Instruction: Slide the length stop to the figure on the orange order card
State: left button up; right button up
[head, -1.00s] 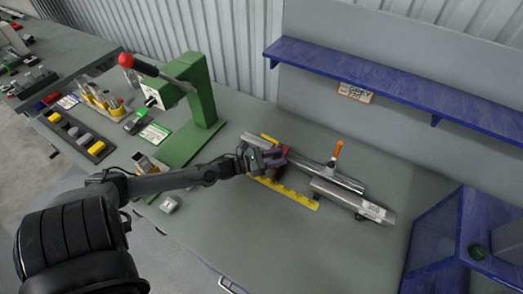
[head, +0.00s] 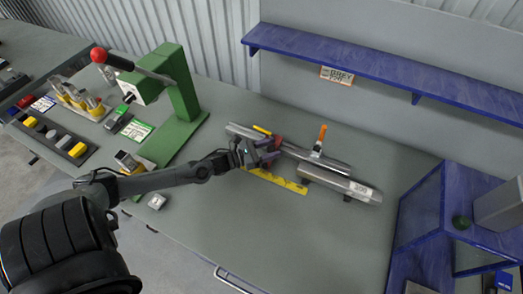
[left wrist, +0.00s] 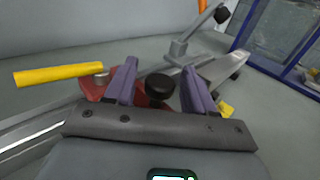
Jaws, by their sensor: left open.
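The length stop is a red block (head: 277,139) on a metal rail (head: 330,163). Its red body (left wrist: 98,88), yellow lever (left wrist: 58,74) and black knob (left wrist: 160,86) show in the left wrist view. My left gripper (head: 275,150) is at the stop, jaws open, with purple fingers (left wrist: 160,88) either side of the knob; contact is unclear. A yellow scale (head: 275,181) lies along the rail's near side. An orange-edged card (head: 338,75) hangs below the shelf; it appears to read "GREY", with its lower line too small to read surely. My right gripper is out of view.
An orange-handled clamp (head: 321,140) stands on the rail, right of the stop. A green press (head: 180,100) stands left, a blue bin frame (head: 420,215) right.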

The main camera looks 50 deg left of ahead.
pick_arm(q)
jog(key=v, duration=1)
jog(key=shift+s+a, duration=0.15)
jog(key=shift+s, duration=0.15)
